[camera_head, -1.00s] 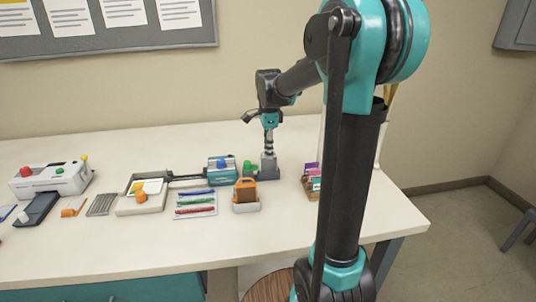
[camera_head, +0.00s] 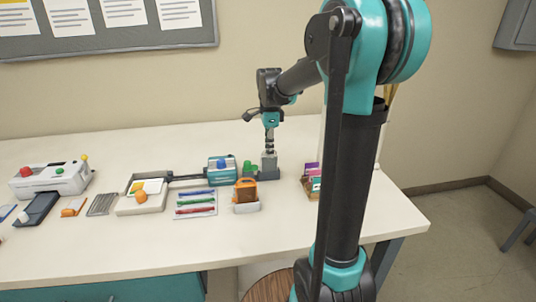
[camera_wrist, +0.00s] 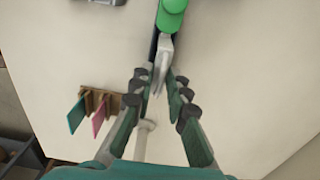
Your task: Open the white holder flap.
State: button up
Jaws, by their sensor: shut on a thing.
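My gripper (camera_wrist: 163,82) points down over the back right of the bench, with its fingers closed on a pale grey-white piece (camera_wrist: 163,60). That piece joins a dark-based device with a green knob (camera_wrist: 173,8). In the head view the green knob (camera_head: 250,167) is just left of the gripper's end, beside an upright grey part (camera_head: 269,160). I cannot tell for sure whether the held piece is the white holder flap. A white holder (camera_head: 247,208) with an orange box (camera_head: 246,190) in it stands in front, apart from my gripper.
A brown rack (camera_wrist: 100,100) with coloured cards stands near the gripper; it also shows in the head view (camera_head: 308,186). Farther left are a blue device (camera_head: 222,172), a pen tray (camera_head: 197,212), a white tray (camera_head: 130,206) and a laminator (camera_head: 50,180). The bench front is clear.

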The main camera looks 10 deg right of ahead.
jog(key=shift+d+r, duration=0.25)
jog(key=shift+d, duration=0.1)
jog(key=shift+d+r, duration=0.15)
jog(key=shift+d, duration=0.1)
jog(key=shift+d+r, duration=0.1)
jog(key=shift+d, duration=0.15)
grip_shut()
jog(key=shift+d, duration=0.2)
jog(key=shift+d+r, duration=0.1)
jog(key=shift+d, duration=0.8)
jog(key=shift+d+f, duration=0.25)
jog(key=shift+d, duration=0.4)
jog(key=shift+d+f, duration=0.1)
jog(key=shift+d, duration=0.05)
jog(key=shift+d+f, duration=0.6)
jog(key=shift+f, duration=0.05)
dwell(0.6)
